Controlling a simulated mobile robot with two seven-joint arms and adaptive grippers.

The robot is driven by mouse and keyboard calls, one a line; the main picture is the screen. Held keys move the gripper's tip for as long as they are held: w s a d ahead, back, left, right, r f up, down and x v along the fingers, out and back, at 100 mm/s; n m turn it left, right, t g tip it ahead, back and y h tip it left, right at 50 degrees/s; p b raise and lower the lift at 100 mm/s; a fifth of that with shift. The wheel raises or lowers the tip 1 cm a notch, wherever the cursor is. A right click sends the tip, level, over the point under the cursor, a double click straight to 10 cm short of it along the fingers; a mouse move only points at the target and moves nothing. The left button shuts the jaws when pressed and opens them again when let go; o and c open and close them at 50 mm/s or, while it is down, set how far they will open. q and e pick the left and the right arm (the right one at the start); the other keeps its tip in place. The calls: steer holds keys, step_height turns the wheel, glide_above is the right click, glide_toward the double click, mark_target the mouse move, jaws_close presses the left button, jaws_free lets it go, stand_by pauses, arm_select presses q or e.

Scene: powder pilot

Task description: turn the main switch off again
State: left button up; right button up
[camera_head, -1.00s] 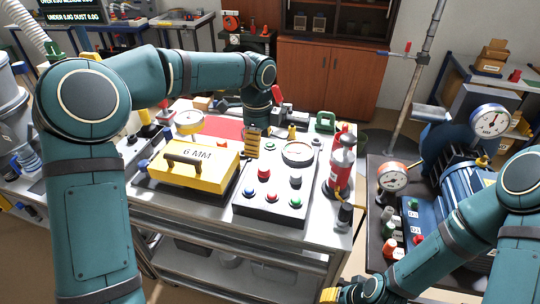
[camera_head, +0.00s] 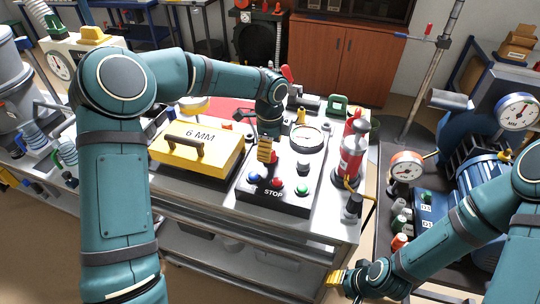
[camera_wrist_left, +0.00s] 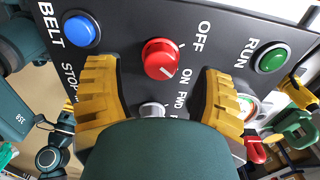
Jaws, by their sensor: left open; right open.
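The main switch is a red knob (camera_wrist_left: 161,58) on the black control box (camera_head: 282,205), with OFF and ON lettering beside it in the left wrist view. I cannot tell for sure which word its mark points to. My right gripper (camera_head: 338,280) is open and empty, low in front of the table.
A blue button (camera_wrist_left: 81,31), a green button (camera_wrist_left: 271,58) and a grey knob (camera_wrist_left: 152,110) surround the switch. The yellow 6 MM case (camera_head: 207,150) stands left of the box. A red bottle (camera_head: 351,157) and a gauge (camera_head: 308,139) are close by.

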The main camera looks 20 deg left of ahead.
arm_select(q)
steer(key=shift+f, duration=1.3)
steer(key=shift+c, duration=0.2)
jaws_close()
steer(key=n, duration=0.6)
steer(key=shift+n, duration=0.4)
steer(key=n, duration=0.4)
steer(key=shift+n, duration=1.5)
